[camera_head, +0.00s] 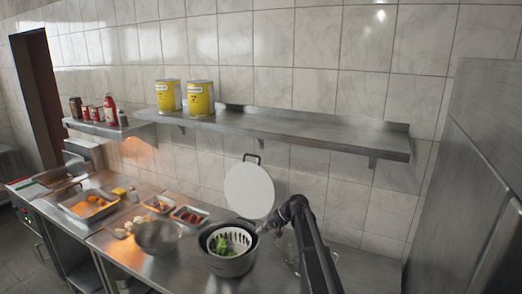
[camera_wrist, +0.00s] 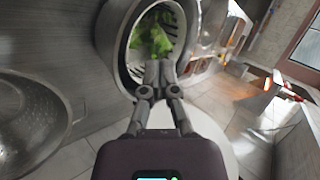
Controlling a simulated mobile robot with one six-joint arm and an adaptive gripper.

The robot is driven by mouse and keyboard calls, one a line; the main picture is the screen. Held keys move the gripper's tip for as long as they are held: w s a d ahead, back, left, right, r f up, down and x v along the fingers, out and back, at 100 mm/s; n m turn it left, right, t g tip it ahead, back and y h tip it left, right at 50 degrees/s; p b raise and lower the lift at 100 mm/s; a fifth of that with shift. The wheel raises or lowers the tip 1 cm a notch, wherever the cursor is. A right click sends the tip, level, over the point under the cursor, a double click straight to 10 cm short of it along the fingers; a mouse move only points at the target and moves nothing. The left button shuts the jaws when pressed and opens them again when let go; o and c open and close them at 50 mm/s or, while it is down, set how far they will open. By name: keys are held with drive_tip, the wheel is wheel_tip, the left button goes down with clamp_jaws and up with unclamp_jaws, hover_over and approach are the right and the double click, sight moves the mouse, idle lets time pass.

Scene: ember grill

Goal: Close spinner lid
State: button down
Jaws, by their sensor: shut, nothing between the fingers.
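The spinner (camera_head: 231,262) is a grey pot with a white slotted basket (camera_head: 240,238) and green leaves (camera_head: 222,246) inside. It stands open on the steel counter. Its round white lid (camera_head: 249,190), with a dark handle on its top edge, stands raised behind the pot. In the wrist view the pot (camera_wrist: 116,40) and leaves (camera_wrist: 155,35) lie beyond my fingertips, and a pale disc that looks like the lid (camera_wrist: 212,145) shows partly behind my gripper. My gripper (camera_wrist: 159,72) is shut and empty. In the head view my gripper (camera_head: 267,228) is by the pot's right rim, below the lid.
A steel bowl (camera_head: 158,237) stands left of the spinner, with food trays (camera_head: 188,215) behind it. A perforated metal bowl (camera_wrist: 32,115) shows at left in the wrist view. A wall shelf (camera_head: 290,128) with yellow cans (camera_head: 200,98) runs above. A tall steel cabinet (camera_head: 470,190) bounds the right.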

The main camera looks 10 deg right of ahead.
drive_tip(key=w+d+r+m+t+y+p, duration=0.1)
drive_tip(key=w+d+r+y, duration=0.1)
drive_tip(key=w+d+r, duration=0.2)
drive_tip(key=w+d+r+m+t+y+p, duration=0.1)
drive_tip(key=w+d+r, duration=0.4)
drive_tip(key=w, duration=0.8)
drive_tip(key=w+d+r+t+y+p, duration=0.2)
drive_tip(key=w+d+r+t+y, duration=0.1)
drive_tip(key=w+r, duration=0.6)
drive_tip(key=shift+w+d+r+m+y+p, duration=0.2)
drive_tip(key=shift+d+r+m+y+p, duration=0.15)
drive_tip(key=shift+d+y, duration=0.5)
drive_tip(key=shift+a, duration=0.1)
drive_tip(key=x, duration=1)
drive_tip(key=shift+f, duration=0.15)
